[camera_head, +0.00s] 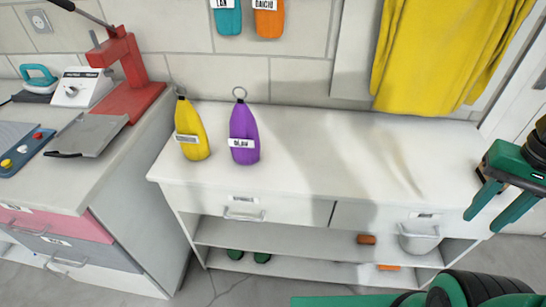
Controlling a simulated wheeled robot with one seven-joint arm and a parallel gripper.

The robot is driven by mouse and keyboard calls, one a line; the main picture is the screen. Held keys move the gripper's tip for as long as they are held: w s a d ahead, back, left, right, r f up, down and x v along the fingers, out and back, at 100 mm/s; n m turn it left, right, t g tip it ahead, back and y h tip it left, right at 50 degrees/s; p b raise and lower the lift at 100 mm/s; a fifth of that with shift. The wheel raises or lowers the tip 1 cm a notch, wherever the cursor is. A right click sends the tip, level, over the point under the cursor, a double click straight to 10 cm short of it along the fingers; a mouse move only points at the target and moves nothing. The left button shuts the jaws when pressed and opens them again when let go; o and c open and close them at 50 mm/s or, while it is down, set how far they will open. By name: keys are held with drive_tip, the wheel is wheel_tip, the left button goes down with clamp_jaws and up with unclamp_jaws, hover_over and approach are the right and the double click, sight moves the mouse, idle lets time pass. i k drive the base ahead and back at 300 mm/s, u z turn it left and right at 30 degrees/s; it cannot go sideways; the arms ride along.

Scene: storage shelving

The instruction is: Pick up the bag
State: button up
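A purple bag (244,135) with a white label and a ring at its top stands on the white shelf unit's top (330,150). A similar yellow bag (190,130) stands just to its left. A teal bag (228,18) and an orange bag (269,20) hang on the wall above, cut off by the picture's top edge. The frames do not show which one the task means. My green gripper (482,221) is at the right edge, its two fingers apart with nothing between them. It is well to the right of the standing bags.
The right part of the top is bare. Below are drawers and shelves holding orange blocks (367,239) and green items (235,254). A counter with a red press (124,70) stands at left. A yellow cloth (440,55) hangs at the back right.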

sight(244, 142)
drive_tip(key=z, duration=0.35)
drive_tip(key=k, duration=0.75)
drive_tip(key=u, duration=0.25)
drive_tip(key=i, duration=1.3)
drive_tip(key=u, duration=0.15)
